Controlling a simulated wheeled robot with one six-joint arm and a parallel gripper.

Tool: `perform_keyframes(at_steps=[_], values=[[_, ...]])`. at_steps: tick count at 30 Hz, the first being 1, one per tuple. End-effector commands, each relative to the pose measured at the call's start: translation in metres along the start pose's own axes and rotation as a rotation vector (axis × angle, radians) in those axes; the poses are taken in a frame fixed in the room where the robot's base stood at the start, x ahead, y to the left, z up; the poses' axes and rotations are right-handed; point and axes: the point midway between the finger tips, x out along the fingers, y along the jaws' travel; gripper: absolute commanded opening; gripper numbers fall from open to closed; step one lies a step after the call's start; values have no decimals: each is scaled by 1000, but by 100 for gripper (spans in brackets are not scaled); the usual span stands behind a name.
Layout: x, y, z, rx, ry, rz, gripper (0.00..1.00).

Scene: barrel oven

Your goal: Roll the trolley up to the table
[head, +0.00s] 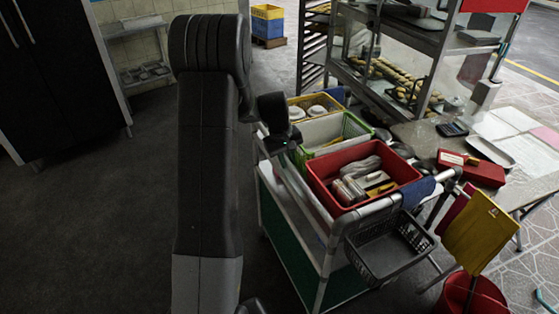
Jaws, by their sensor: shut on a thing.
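The trolley (291,237) has a pale tube frame, a green side panel and crates on top, and stands in the middle of the head view. My gripper (284,145) is at the trolley's left side, shut on its tube rail; the fingertips are small and partly hidden. The table (425,135), with a pale top, stands to the right of the trolley. The trolley's crates and rail overlap the table's near edge in this view, so I cannot tell whether they touch.
A red bucket (470,297) stands at lower right. A glass display case (385,85) is behind. The dark floor on the left (110,230) is clear.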

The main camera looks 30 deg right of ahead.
Motion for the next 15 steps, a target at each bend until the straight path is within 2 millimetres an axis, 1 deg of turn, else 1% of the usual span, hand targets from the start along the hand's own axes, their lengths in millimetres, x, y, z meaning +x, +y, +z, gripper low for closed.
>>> perform_keyframes(at_steps=[3,14,15], values=[[0,5,0,0,1,3,0],[0,7,-1,-1,3,6,0],[0,7,-1,-1,3,6,22]])
